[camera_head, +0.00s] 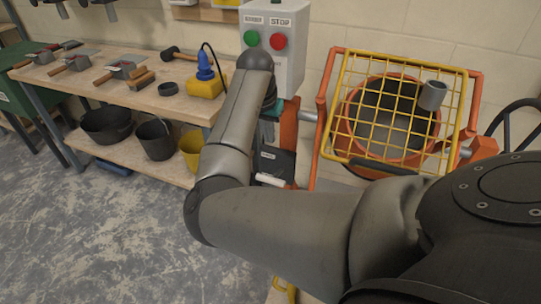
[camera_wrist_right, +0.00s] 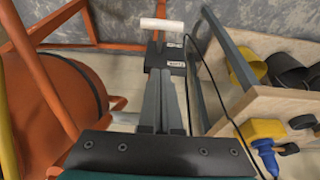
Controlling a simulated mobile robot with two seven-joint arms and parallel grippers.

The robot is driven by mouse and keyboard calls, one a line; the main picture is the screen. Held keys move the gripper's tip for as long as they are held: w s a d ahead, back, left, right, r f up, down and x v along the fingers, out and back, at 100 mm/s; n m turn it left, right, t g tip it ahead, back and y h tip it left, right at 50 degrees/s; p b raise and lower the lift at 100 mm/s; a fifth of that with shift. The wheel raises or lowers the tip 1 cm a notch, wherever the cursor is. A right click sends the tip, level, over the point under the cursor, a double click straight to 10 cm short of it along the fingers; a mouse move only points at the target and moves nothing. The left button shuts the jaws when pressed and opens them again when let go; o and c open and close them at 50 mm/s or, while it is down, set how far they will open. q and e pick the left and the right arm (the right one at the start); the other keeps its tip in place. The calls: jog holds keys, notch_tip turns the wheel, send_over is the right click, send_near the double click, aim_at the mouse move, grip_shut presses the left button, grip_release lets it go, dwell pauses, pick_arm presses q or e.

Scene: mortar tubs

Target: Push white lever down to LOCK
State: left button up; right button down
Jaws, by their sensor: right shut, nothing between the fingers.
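The white lever handle (camera_wrist_right: 162,25) is a short white bar lying crosswise at the top of the right wrist view, beyond a black box with small labels (camera_wrist_right: 165,60). In the head view, the white handle (camera_head: 270,181) sticks out just below the black box (camera_head: 275,161), beside the orange mixer frame. My right gripper (camera_wrist_right: 162,85) is shut and empty. Its fingers point toward the black box and the handle, short of the white bar in the picture; whether they touch the box I cannot tell. In the head view my right arm hides most of this gripper. My left gripper is not in view.
An orange mixer drum with a yellow grid (camera_head: 392,105) stands right of the lever. A grey control box (camera_head: 285,50) with green and red buttons is above. A wooden bench (camera_head: 130,90) with tools and tubs is at left. A thin black cable (camera_wrist_right: 187,90) hangs beside the fingers.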

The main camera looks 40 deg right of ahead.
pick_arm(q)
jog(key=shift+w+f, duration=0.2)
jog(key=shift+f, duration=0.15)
pick_arm(e)
jog(key=shift+f, duration=0.3)
jog(key=b, duration=0.4)
send_over(273, 177)
notch_tip(273, 177, down, 8)
jog(key=shift+w+a+f, duration=0.1)
jog(key=shift+f, duration=0.35)
jog(key=shift+a+f+b, duration=0.2)
jog(key=shift+f+b, duration=0.35)
jog(key=shift+f, duration=0.7)
jog(key=shift+s+a+f+b, duration=0.2)
jog(key=shift+f, duration=0.25)
jog(key=shift+s+a+f+b, duration=0.15)
jog(key=shift+a+f, duration=0.05)
jog(key=shift+f, duration=0.2)
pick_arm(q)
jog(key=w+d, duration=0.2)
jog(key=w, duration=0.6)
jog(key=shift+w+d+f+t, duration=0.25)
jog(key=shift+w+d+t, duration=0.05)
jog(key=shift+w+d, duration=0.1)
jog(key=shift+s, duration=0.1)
